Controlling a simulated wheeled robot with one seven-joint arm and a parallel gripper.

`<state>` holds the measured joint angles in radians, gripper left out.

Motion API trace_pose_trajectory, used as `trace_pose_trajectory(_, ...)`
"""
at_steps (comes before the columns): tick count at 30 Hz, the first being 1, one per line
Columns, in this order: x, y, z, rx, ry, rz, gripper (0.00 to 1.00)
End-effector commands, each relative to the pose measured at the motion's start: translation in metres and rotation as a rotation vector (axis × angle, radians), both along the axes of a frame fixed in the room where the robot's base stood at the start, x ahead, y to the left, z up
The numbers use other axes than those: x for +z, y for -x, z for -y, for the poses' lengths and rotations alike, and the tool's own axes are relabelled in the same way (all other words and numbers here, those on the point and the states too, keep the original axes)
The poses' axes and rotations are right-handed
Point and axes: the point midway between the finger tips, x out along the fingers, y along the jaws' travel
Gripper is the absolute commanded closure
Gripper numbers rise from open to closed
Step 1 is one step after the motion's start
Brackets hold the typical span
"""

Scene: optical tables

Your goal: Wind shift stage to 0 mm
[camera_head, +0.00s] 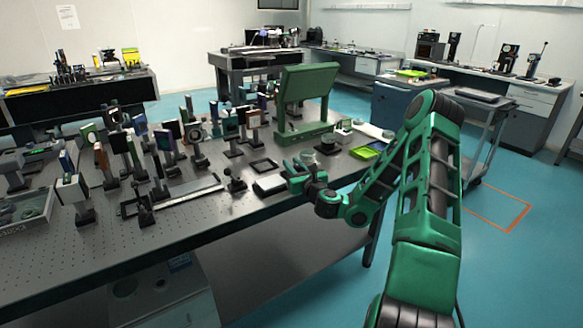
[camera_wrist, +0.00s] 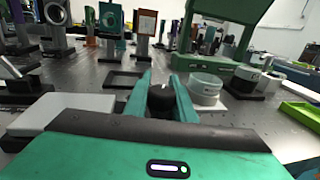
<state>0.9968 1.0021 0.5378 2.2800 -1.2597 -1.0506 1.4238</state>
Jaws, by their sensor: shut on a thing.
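My gripper (camera_wrist: 161,80) has its two green fingers on either side of a dark round knob (camera_wrist: 160,101) with a small light mark, and is shut on it. The knob's lower part and whatever it is mounted on are hidden by the fingers and gripper body, so I cannot tell the shift stage's outline or read a scale. In the head view my gripper (camera_head: 296,170) is low over the front right part of the optical table (camera_head: 215,211); the knob is not distinguishable there.
A pale box (camera_wrist: 62,108) lies left of my gripper, and a clear round dish (camera_wrist: 205,88) stands to its right. A dark square frame (camera_wrist: 122,79) lies beyond. A large green stand (camera_head: 305,95) and several mounted optics (camera_head: 170,140) stand behind. A yellow-green tray (camera_head: 366,152) lies right.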

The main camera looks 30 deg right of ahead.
Motion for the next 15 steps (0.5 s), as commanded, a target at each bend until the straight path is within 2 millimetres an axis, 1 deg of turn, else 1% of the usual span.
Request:
trace_pose_trajectory(5, -0.001, 0.001, -0.001, 0.102, 0.004, -0.001, 0.99)
trace_pose_trajectory(15, -0.003, 0.003, -0.013, 0.41, 0.003, -0.004, 0.99)
